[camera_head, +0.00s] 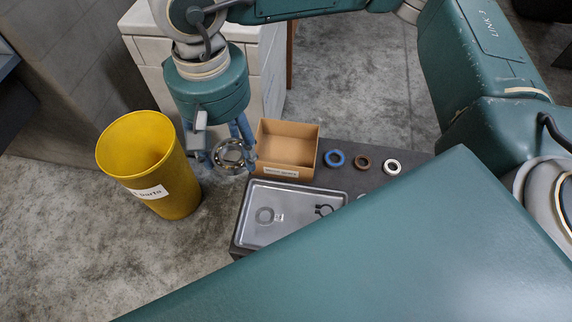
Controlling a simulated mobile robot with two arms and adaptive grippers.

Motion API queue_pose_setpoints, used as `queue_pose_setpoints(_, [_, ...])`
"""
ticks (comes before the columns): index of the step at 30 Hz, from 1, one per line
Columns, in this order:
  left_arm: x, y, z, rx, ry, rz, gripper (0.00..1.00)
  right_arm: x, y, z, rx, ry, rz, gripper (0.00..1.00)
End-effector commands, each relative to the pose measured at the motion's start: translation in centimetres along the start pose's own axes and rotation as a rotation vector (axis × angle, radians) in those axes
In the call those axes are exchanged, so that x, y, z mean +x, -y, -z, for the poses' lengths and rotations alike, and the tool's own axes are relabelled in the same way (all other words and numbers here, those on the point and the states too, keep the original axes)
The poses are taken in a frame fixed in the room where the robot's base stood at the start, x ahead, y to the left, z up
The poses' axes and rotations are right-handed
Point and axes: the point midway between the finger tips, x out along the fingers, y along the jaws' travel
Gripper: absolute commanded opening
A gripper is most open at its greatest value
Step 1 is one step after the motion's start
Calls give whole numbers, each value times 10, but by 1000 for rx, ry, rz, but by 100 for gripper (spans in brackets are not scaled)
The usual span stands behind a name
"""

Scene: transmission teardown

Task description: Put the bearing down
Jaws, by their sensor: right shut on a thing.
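My right gripper (224,152) hangs from the arm at the upper left of the head view, fingers pointing down. It is shut on the bearing (231,164), a shiny metal ring. The bearing is between the yellow bin and the cardboard box, close to the box's left side; its exact height is hard to judge. The blue fingers hide part of the bearing. My left gripper is not in view.
A yellow bin (177,191) stands on the floor at left. An open cardboard box (276,173) and a metal tray (299,196) holding a ring and a clip sit on a dark surface. Blue (327,158), brown (356,162) and white (387,167) rings lie right of the box.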

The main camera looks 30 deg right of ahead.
Motion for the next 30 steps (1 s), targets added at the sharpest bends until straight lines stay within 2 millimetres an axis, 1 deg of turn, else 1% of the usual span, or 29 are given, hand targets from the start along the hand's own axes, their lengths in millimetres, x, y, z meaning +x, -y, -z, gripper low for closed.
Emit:
queue_pose_setpoints(1, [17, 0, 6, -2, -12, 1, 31, 26, 0, 1, 0, -2, 2, 19])
queue_pose_setpoints(9, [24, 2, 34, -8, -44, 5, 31, 83, 1, 4, -1, -1, 2, 19])
queue_pose_setpoints(10, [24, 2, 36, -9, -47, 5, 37, 90, 1, 4, -1, -2, 2, 19])
queue_pose_setpoints(11, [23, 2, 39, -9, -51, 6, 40, 95, 1, 5, 2, -2, 3, 19])
queue_pose_setpoints(14, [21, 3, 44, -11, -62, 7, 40, 112, 0, 12, 57, -1, 5, 19])
queue_pose_setpoints(16, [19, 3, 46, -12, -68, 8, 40, 121, -4, 23, 155, 2, 6, 19])
queue_pose_setpoints(17, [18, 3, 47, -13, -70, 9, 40, 124, -6, 29, 216, 3, 6, 19])
queue_pose_setpoints(20, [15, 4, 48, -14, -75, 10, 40, 131, -21, 56, 486, 7, 6, 19])
queue_pose_setpoints(21, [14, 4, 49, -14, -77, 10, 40, 134, -30, 68, 617, 9, 5, 19])
queue_pose_setpoints(23, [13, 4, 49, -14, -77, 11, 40, 136, -46, 86, 826, 12, 5, 19])
queue_pose_setpoints(24, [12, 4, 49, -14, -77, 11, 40, 138, -59, 98, 967, 12, 4, 19])
queue_pose_setpoints(26, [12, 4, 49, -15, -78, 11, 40, 142, -79, 112, 1180, 15, 2, 19])
queue_pose_setpoints(27, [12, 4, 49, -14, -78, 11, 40, 144, -94, 122, 1321, 15, 2, 19])
queue_pose_setpoints(29, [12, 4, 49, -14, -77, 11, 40, 149, -117, 133, 1528, 15, -1, 19])
queue_pose_setpoints(30, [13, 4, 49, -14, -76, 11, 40, 152, -132, 139, 1657, 15, -1, 19])
